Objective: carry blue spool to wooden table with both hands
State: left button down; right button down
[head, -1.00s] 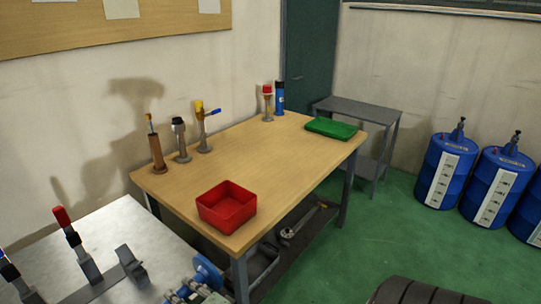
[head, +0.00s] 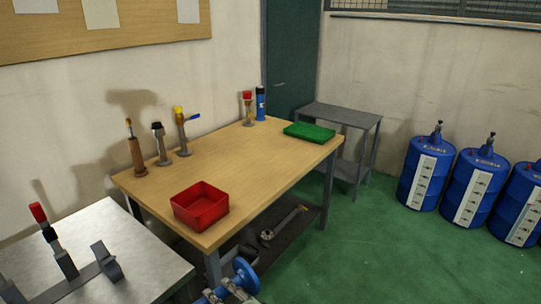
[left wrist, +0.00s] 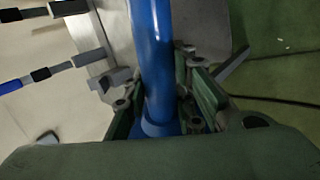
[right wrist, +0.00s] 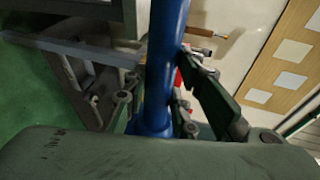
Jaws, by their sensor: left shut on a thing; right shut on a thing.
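The blue spool (head: 246,274) shows only in part at the bottom edge of the head view, with a round blue flange. In the left wrist view its blue pipe (left wrist: 152,55) runs between the green fingers of my left gripper (left wrist: 158,103), which is shut on it. In the right wrist view the pipe (right wrist: 166,65) passes between the fingers of my right gripper (right wrist: 160,100), also shut on it. The wooden table (head: 240,165) stands ahead, beyond the spool. Most of the spool and both grippers lie outside or at the edge of the head view.
A red bin (head: 200,206) sits at the table's near edge and a green tray (head: 309,131) at its far right. Several tools stand along the back. A grey bench (head: 110,235) is at lower left. Blue drums (head: 425,173) stand right. Bare table lies between bin and tray.

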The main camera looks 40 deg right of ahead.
aim_at(235, 166)
jog(key=z, duration=1.9)
jog(key=i+z, duration=0.15)
jog(key=z, duration=0.15)
jog(key=i+j+z, duration=0.1)
jog(key=z, duration=0.2)
jog(key=i+j, duration=0.25)
jog(key=i, duration=0.2)
jog(key=i+j, duration=0.45)
jog(key=i, duration=0.35)
jog(key=i+j+u, duration=0.1)
jog(key=i, duration=0.4)
jog(key=i+u, duration=0.9)
jog(key=u, duration=0.4)
jog(key=i+u, duration=0.15)
jog(key=u, duration=0.3)
jog(key=i+j+u, duration=0.1)
jog(key=i+u, duration=0.15)
jog(key=u, duration=0.25)
jog(key=i+u, duration=0.25)
jog(key=u, duration=0.2)
